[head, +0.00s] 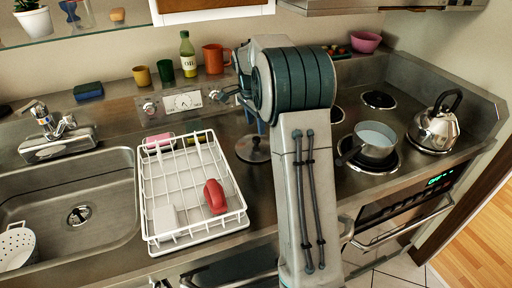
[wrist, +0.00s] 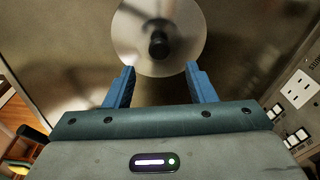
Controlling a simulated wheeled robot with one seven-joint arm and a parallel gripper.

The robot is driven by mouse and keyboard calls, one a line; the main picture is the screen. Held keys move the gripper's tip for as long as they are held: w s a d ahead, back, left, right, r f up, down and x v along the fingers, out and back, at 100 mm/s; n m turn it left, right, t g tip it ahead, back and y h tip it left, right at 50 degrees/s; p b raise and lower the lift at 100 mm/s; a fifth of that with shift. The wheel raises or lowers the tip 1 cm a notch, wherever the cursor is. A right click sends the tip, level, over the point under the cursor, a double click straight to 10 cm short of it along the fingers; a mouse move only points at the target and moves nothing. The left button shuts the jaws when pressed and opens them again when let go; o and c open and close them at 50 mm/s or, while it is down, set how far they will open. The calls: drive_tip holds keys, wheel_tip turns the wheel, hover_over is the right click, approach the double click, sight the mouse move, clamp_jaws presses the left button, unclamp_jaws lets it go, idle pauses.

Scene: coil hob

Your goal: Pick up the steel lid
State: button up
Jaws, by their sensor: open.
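The steel lid (wrist: 158,68) is a round, shiny disc with a black knob in its middle, seen from above in the wrist view. It lies on the steel counter. In the head view the lid (head: 253,150) sits between the white dish rack and my arm, partly hidden behind my arm. My gripper (wrist: 158,82) has two blue fingers, spread apart on either side of the lid's near edge in the picture, with the knob between and just beyond the fingertips. It is open and holds nothing. In the head view the fingers are mostly hidden by my arm.
The white dish rack (head: 150,222) with a red item stands left of the lid. A pot (head: 374,142) and a kettle (head: 436,126) stand on the hob at right. Cups, an oil bottle (head: 188,55) and a red mug (head: 214,60) line the back ledge. The sink (head: 118,205) is far left.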

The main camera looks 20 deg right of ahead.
sight(256, 138)
drive_tip(key=shift+d+f+p, duration=0.1)
drive_tip(key=shift+f+p, duration=0.35)
drive_tip(key=shift+f, duration=2.5)
clamp_jaws()
